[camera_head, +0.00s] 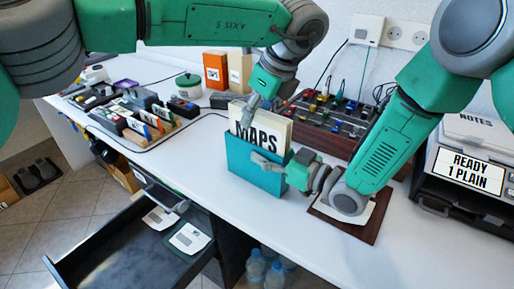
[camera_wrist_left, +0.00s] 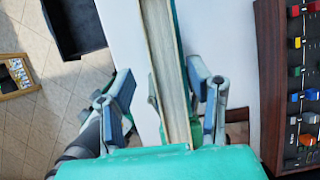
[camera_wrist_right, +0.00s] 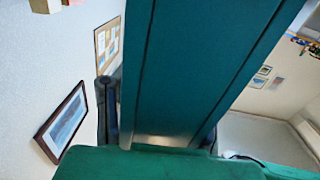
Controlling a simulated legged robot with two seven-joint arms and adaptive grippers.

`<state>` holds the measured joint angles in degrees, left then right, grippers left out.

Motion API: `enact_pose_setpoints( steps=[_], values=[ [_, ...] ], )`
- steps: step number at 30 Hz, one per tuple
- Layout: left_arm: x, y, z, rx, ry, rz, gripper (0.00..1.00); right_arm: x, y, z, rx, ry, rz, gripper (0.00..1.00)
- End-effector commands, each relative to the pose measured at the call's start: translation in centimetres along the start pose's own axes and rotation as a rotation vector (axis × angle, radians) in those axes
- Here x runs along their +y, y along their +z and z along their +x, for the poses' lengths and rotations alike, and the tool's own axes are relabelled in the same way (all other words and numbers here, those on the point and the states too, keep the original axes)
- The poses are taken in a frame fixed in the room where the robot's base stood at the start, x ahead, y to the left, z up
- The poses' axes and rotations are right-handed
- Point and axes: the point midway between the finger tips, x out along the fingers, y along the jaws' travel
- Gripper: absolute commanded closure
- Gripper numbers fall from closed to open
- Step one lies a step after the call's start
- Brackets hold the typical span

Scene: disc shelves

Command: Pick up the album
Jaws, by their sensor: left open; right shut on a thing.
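A cream album (camera_head: 270,128) marked MAPS stands upright in a teal case (camera_head: 243,172) on the white table. Its upper part rises above the case. My left gripper (camera_head: 255,112) is over the album, pointing down. In the left wrist view, the open fingers (camera_wrist_left: 165,100) lie on either side of the album's pale edge (camera_wrist_left: 162,50), with a visible gap. My right gripper (camera_head: 282,166) is shut on the right end of the teal case. In the right wrist view, the case (camera_wrist_right: 195,65) fills the space between the fingers and hides part of them.
A control panel (camera_head: 325,125) with knobs stands behind the case, and a dark wooden board (camera_head: 350,224) lies to its right. A labelled machine (camera_head: 474,172) is at far right. A loaded tray (camera_head: 133,126) is at left. An open drawer (camera_head: 130,250) juts out below the table.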

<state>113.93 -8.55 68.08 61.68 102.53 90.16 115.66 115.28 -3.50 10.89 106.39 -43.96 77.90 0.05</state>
Motion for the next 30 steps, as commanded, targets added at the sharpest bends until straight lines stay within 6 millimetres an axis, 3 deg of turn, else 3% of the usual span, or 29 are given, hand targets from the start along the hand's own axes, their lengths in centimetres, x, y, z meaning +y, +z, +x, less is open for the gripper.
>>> enact_pose_setpoints(
  steps=[11,30],
  values=[
    [-0.6,-0.6,4.8,0.001,0.002,0.001,0.53,0.0,0.3,-0.1,-0.008,0.000,0.002,0.91],
    [-0.6,-0.8,5.3,0.000,0.001,0.001,0.53,-0.1,0.3,-0.1,-0.008,-0.001,0.003,0.91]
  ],
)
